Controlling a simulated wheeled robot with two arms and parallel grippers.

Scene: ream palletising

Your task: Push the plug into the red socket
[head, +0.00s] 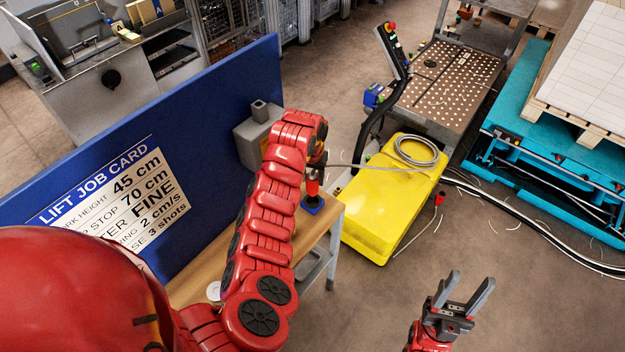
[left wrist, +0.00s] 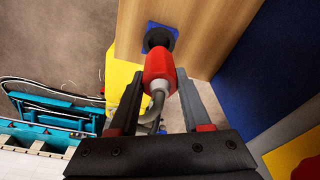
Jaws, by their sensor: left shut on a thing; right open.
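My left gripper (head: 317,165) is over the end of the wooden table, its fingers pointing down. In the left wrist view my left gripper (left wrist: 160,78) is shut on a red plug (left wrist: 158,66) with a grey cable at its rear. The plug also shows in the head view (head: 312,187). A round black part (left wrist: 157,37) lies ahead of the plug, over a blue square plate (left wrist: 173,45) on the table. I cannot tell whether plug and black part are joined or only lined up. My right gripper (head: 462,294) is open and empty above the floor.
A blue job-card panel (head: 210,130) stands behind the wooden table (head: 190,287), with a grey box (head: 252,140) beside it. A yellow case (head: 380,205) with coiled cable is to the right. A small red connector (head: 440,198) hangs by it. A teal lift (head: 500,120) stands further right.

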